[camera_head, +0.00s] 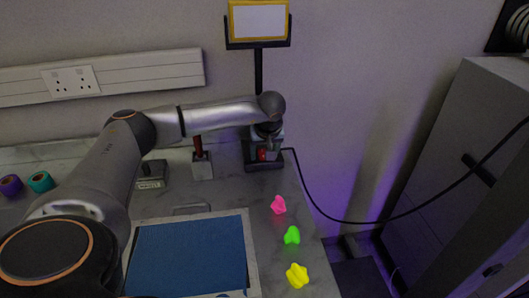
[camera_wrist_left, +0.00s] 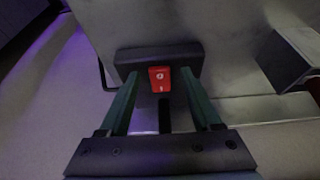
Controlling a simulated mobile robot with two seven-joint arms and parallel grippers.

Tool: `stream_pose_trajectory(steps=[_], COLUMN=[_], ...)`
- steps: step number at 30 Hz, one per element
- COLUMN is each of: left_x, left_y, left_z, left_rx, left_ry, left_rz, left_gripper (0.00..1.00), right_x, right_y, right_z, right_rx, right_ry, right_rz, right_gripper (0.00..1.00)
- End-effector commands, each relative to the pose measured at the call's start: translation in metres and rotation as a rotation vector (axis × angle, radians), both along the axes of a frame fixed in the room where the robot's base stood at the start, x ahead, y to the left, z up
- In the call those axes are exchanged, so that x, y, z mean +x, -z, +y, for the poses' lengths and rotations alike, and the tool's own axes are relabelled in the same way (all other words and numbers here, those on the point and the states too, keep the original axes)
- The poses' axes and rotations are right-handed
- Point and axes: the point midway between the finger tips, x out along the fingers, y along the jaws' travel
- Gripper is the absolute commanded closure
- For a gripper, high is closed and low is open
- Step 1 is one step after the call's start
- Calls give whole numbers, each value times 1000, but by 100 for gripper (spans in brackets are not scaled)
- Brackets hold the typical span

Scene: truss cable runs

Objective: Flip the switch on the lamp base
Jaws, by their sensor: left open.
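The lamp has a yellow-framed white panel (camera_head: 259,20) on a dark pole (camera_head: 258,72). Its dark base (camera_head: 250,163) stands at the back right of the marble table. A red switch (camera_head: 262,154) on the base is partly hidden by my left gripper (camera_head: 270,143), which points down over it. In the left wrist view, the red switch (camera_wrist_left: 160,79) with white marks sits on the dark base (camera_wrist_left: 185,52). The fingers of my left gripper (camera_wrist_left: 160,76) are open, one on each side of the switch. I cannot tell whether they touch the base. My right gripper is out of view.
A grey block with a red handle (camera_head: 202,165) stands just left of the base. Pink (camera_head: 278,204), green (camera_head: 291,235) and yellow (camera_head: 297,275) pieces lie along the right edge. A blue mat (camera_head: 190,255) lies in front. A black cable (camera_head: 340,219) runs right from the base.

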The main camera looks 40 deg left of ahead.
Motion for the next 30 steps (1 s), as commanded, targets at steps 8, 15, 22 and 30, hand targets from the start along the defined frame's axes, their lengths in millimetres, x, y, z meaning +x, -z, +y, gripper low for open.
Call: stream_pose_trajectory(steps=[8,15,22,30], left_x=[0,0,0,0], left_y=[1,0,0,0], left_z=[0,0,0,0], left_rx=[0,-1,-1,0], left_ry=[0,0,0,0], left_rz=[0,-1,-1,-1], left_gripper=[40,66,92,100], right_x=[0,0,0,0], right_y=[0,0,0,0], right_z=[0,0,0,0], right_rx=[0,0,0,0], right_ry=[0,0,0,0], right_rz=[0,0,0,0], right_gripper=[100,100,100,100])
